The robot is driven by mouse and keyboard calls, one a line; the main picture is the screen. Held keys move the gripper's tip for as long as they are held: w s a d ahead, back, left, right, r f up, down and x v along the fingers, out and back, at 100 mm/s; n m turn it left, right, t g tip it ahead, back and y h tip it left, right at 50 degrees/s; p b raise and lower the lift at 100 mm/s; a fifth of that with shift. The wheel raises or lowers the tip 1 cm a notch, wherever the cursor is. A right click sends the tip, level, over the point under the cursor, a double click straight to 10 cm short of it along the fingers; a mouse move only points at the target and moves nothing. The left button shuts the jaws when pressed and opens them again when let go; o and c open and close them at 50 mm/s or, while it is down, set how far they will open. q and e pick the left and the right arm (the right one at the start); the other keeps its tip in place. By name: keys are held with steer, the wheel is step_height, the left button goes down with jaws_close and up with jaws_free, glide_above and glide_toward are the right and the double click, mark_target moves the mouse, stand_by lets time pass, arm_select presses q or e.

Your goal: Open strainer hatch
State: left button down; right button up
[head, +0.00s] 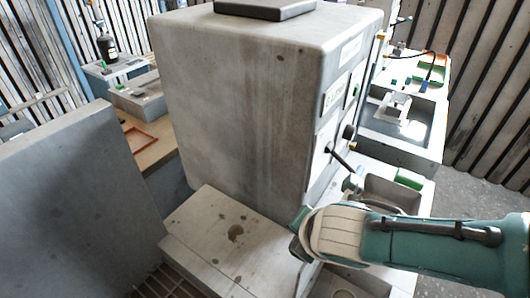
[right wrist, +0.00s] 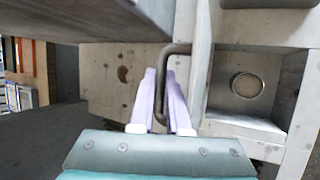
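The grey blower housing (head: 235,110) stands in the middle of the head view, with labelled panels on its right side. A dark lever (head: 342,160) sticks out from that side. My right gripper (right wrist: 162,85) is low beside the housing; its fingers show only in the right wrist view. A dark bent bar handle (right wrist: 160,108) lies between its two pale fingers, close to both. Whether they press on it is unclear. In the head view my wrist hides the fingers and handle. I cannot make out the strainer hatch's outline or whether it is open. My left gripper is not in view.
A stained grey block (head: 215,245) juts from the housing's foot. A recess with a round disc (right wrist: 247,85) lies right of the handle. A grey panel (head: 70,205) stands at the left. Benches with parts (head: 410,140) stand behind on the right.

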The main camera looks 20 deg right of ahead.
steer(key=shift+o, duration=0.5)
steer(key=shift+s+d+f, duration=0.15)
steer(key=shift+d+f, duration=0.05)
steer(key=shift+f, duration=0.25)
steer(key=shift+w+p+v, duration=0.15)
steer(key=shift+p+v, duration=1.65)
steer(key=shift+v, duration=0.85)
steer(key=shift+w+p+v, duration=0.15)
steer(key=shift+p+v, duration=1.65)
steer(key=shift+v, duration=0.8)
steer(key=shift+a+r, duration=0.2)
